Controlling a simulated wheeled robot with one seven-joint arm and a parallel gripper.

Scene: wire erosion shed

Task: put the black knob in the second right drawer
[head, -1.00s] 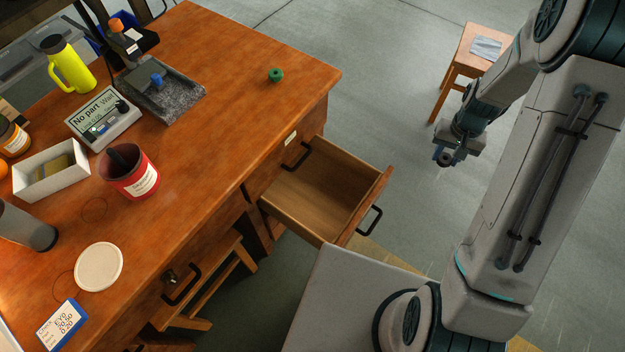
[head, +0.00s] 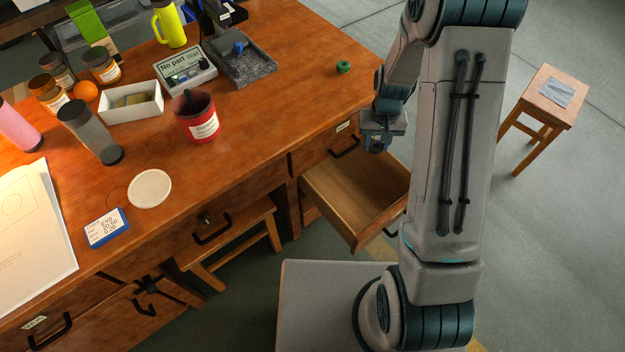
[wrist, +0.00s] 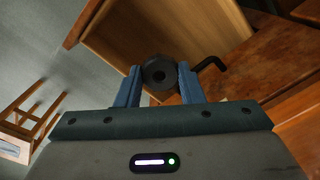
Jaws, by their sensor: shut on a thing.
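My gripper (wrist: 160,84) is shut on the black knob (wrist: 159,70), a round black piece with a hole in its middle, held between the two blue fingers in the wrist view. In the head view my gripper (head: 376,145) is over the far right part of the open drawer (head: 345,190), near the desk edge. This drawer is pulled out on the desk's right side, and its visible floor is bare. In the wrist view the drawer (wrist: 115,35) lies beyond the knob. The knob is too small to make out in the head view.
A wooden stool (head: 545,105) stands on the floor at right.

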